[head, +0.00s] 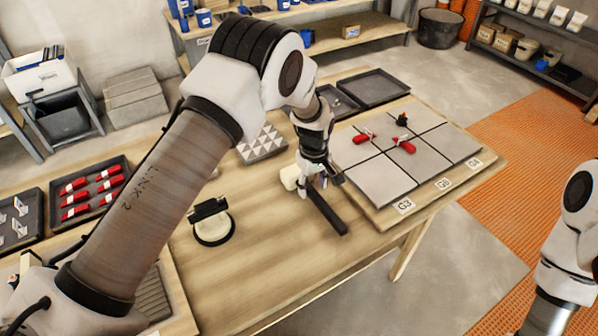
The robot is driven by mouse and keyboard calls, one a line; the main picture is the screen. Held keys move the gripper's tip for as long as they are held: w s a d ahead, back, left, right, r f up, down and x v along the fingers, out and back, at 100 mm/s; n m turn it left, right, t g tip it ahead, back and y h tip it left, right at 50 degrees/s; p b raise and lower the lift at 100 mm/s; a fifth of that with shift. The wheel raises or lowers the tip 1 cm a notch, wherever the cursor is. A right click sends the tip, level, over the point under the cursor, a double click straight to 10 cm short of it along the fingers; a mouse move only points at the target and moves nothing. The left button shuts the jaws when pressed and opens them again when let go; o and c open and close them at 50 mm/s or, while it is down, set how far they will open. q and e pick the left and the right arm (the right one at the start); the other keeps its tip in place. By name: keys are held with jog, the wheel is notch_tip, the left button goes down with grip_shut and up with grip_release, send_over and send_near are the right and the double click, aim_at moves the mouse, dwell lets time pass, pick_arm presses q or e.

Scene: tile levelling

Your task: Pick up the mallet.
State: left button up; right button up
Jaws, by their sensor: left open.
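The mallet lies on the wooden table, its dark handle (329,214) pointing toward the front edge and its pale head (289,177) at the far end. My left gripper (316,184) is right at the mallet, pointing down over the handle near the head. Its jaws are open, and they hide part of the handle. I cannot tell whether the fingers touch it. My right arm shows at the right edge, but its gripper is out of view.
Grey tiles (380,180) with red wedges and clips lie on a board just right of the mallet. A tray of red wedges (117,172) sits farther left. The front middle of the table is clear.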

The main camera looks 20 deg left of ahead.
aim_at(312, 189)
pick_arm(q)
jog(key=f, duration=0.3)
jog(key=shift+w+a, duration=0.15)
jog(key=shift+w, duration=0.25)
jog(key=shift+s, duration=0.1)
jog(key=shift+s+r, duration=0.1)
jog(key=shift+r, duration=0.05)
jog(key=c, duration=0.4)
grip_shut()
